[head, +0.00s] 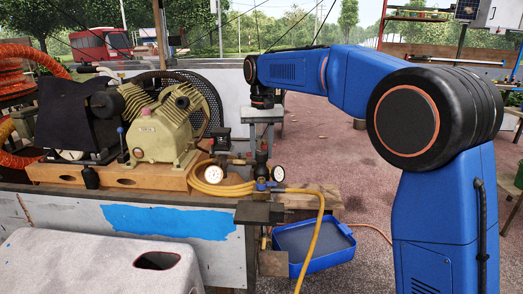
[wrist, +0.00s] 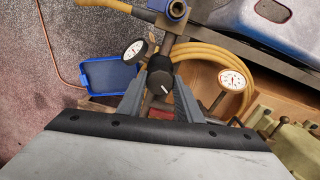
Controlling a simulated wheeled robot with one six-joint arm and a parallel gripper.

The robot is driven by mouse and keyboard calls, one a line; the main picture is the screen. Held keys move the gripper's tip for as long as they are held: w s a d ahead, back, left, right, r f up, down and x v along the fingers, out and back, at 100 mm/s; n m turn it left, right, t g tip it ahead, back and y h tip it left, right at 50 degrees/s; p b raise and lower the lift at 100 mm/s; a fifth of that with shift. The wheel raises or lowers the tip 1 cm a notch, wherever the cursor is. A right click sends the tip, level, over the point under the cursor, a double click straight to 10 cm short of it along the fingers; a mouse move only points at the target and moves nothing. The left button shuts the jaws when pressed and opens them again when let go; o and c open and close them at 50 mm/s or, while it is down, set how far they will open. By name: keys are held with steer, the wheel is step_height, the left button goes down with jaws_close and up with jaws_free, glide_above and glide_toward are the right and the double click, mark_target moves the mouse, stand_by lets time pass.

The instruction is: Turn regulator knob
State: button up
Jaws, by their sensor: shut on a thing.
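The regulator knob (head: 261,156) is a small dark knob on top of the regulator at the cart's right end. In the head view my gripper (head: 262,138) stands upright over the regulator. Two white-faced gauges flank it, the left gauge (head: 213,174) and the right gauge (head: 278,173). A blue fitting (wrist: 175,9) is on the regulator body.
A coiled yellow hose (head: 317,232) lies around the regulator and hangs off the cart. The cream compressor (head: 165,130) stands to the left on a wooden base. A blue tray (head: 318,262) sits on the ground below. Open gravel lies behind my arm.

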mark_target(261, 152)
steer(key=shift+n, duration=0.3)
steer(key=n, duration=0.4)
steer(key=shift+n, duration=2)
steer(key=o, duration=1)
steer(key=shift+o, duration=0.2)
steer(key=shift+r, duration=0.15)
step_height(261, 152, up, 17)
steer(key=shift+r, duration=0.1)
